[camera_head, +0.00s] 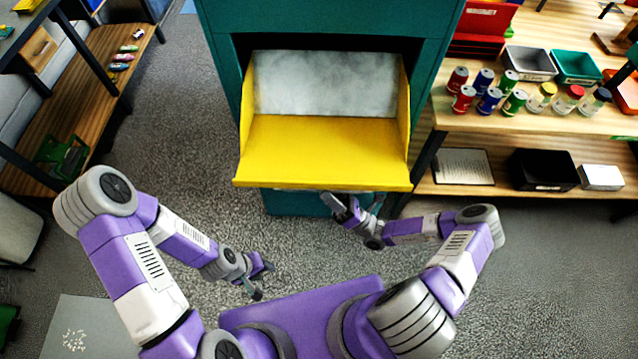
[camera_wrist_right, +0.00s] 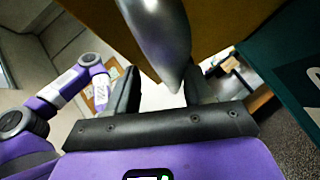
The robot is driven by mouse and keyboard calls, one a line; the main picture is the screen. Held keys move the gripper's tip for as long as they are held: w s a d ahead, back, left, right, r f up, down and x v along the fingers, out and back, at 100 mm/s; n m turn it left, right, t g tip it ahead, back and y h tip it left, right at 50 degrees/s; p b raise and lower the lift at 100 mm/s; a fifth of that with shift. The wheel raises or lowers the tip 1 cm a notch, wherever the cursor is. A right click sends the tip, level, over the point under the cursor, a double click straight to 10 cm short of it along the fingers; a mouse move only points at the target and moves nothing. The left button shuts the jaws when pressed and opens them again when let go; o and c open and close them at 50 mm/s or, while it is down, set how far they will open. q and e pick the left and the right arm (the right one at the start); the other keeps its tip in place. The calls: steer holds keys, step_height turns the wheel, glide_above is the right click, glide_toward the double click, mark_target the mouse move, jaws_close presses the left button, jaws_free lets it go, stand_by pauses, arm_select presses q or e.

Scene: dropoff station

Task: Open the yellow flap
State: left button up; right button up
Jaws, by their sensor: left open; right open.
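The yellow flap (camera_head: 320,152) on the green station is swung down and out, lying roughly level, with its side walls up and a grey speckled interior behind it. A silver bar handle runs along under its front edge and shows large in the right wrist view (camera_wrist_right: 160,38). My right gripper (camera_head: 356,204) is just below the flap's front edge, right of its middle. It is open, its two fingers (camera_wrist_right: 160,95) near the bar's end; contact is unclear. My left gripper (camera_head: 261,280) is open and empty, low and left of the flap, above the floor.
The green cabinet (camera_head: 222,60) frames the flap. To the right a wooden table (camera_head: 450,118) holds several cans, jars and bins, with a black box (camera_head: 543,170) on its lower shelf. A wooden shelf unit (camera_head: 60,120) stands at the left. The floor between is clear.

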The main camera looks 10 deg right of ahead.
steer(key=shift+v, duration=1.4)
steer(key=shift+s+r, duration=0.1)
steer(key=w+b+v, duration=0.1)
steer(key=b+v, duration=0.4)
steer(key=v, duration=0.3)
steer(key=shift+s+d+f, duration=0.25)
steer(key=shift+d+f, duration=0.15)
steer(key=shift+d, duration=0.05)
